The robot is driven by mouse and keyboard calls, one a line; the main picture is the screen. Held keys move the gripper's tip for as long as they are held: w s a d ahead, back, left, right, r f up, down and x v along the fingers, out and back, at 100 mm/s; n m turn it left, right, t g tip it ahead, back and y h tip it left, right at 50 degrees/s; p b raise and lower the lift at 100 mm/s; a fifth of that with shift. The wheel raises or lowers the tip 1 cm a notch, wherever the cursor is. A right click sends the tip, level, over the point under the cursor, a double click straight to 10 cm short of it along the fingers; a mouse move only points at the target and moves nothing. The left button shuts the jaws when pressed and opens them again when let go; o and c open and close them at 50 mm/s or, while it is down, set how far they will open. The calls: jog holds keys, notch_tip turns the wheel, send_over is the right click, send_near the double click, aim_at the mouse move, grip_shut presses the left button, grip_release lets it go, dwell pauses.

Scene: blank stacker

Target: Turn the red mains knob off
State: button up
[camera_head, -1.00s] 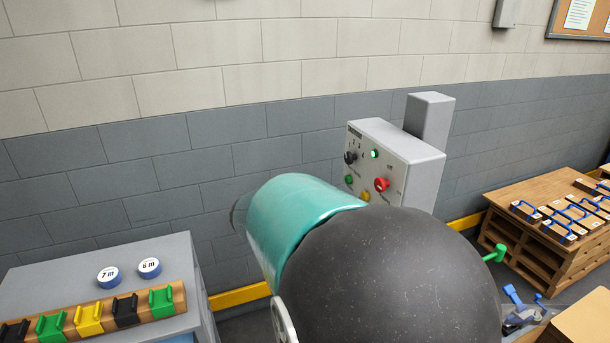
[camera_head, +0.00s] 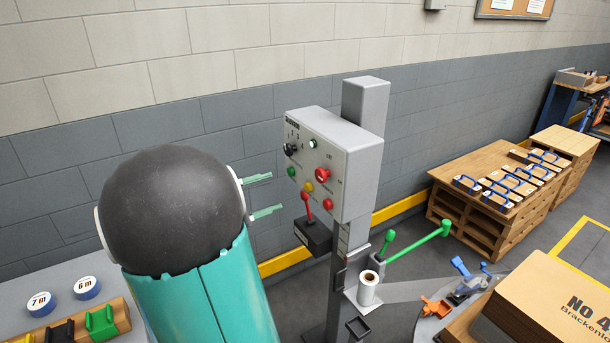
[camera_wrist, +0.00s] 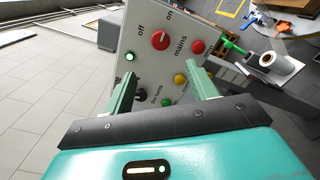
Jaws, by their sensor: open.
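The red mains knob (camera_head: 322,175) sits on the front of a grey control box (camera_head: 350,160) on a post. In the wrist view the knob (camera_wrist: 160,40) lies beside the printed words "off", "on" and "mains"; its exact setting is too small to tell. My gripper (camera_head: 278,191) is open and empty, left of the panel, with its two green fingers pointing towards it. In the wrist view my gripper (camera_wrist: 163,80) frames the lower panel, and the knob lies beyond the fingertips, apart from them.
Close to the knob are a red button (camera_wrist: 198,47), a yellow button (camera_wrist: 180,79), a lit green lamp (camera_wrist: 129,57) and a black knob (camera_head: 291,149). A red-handled lever (camera_head: 307,205) stands below the box. A white roll (camera_head: 368,290) and a green lever (camera_head: 430,243) stand lower right.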

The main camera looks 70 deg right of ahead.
aim_at(319, 176)
jog(key=x, duration=1.4)
jog(key=shift+s+a, duration=0.1)
jog(key=shift+a, duration=0.1)
jog(key=c, duration=1)
